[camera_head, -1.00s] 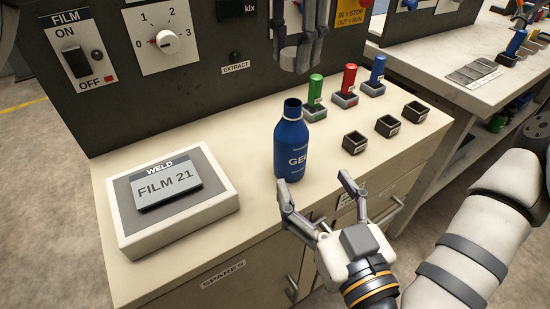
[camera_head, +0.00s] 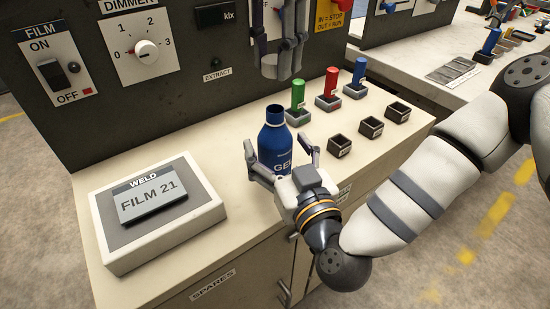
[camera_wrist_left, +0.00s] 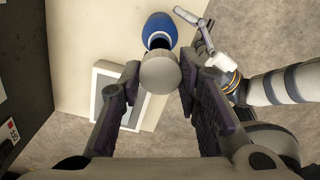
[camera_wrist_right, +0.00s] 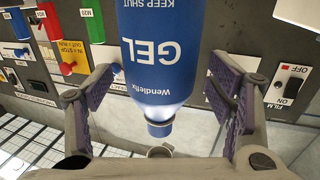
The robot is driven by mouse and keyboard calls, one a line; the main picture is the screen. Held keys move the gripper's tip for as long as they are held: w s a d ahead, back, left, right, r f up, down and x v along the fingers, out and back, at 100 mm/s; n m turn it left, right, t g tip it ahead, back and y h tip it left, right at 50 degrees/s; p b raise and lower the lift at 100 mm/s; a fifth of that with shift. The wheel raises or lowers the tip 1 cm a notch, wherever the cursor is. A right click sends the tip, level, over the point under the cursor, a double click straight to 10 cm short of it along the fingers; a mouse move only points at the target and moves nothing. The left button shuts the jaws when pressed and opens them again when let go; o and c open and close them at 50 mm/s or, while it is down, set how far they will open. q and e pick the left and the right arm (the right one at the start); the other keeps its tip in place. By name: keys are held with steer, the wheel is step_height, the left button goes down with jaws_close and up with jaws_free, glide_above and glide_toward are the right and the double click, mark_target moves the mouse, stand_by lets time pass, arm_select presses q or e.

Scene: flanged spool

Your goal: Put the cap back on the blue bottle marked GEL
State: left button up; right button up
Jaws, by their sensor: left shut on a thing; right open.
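The blue bottle (camera_head: 275,137) marked GEL stands upright on the bench top with its neck open; it also shows in the right wrist view (camera_wrist_right: 158,60) and from above in the left wrist view (camera_wrist_left: 158,28). My right gripper (camera_head: 279,150) is open, with a finger on either side of the bottle; contact is not clear. My left gripper (camera_head: 279,72) points down above and slightly behind the bottle. It is shut on a round pale grey cap (camera_wrist_left: 160,73), apart from the bottle mouth.
Green (camera_head: 298,97), red (camera_head: 328,87) and blue (camera_head: 357,75) handled pieces stand in holders behind the bottle. Several empty dark sockets (camera_head: 370,127) lie to its right. A FILM 21 box (camera_head: 160,211) is at left. A control panel (camera_head: 180,75) rises behind.

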steer(key=shift+w+a, duration=0.25)
steer(key=shift+w, duration=0.35)
jaws_close()
arm_select(q)
glide_above(275, 119)
steer(key=shift+f, duration=2.5)
steer(key=shift+s, duration=0.1)
steer(key=shift+f, duration=0.9)
steer(key=shift+f, duration=0.55)
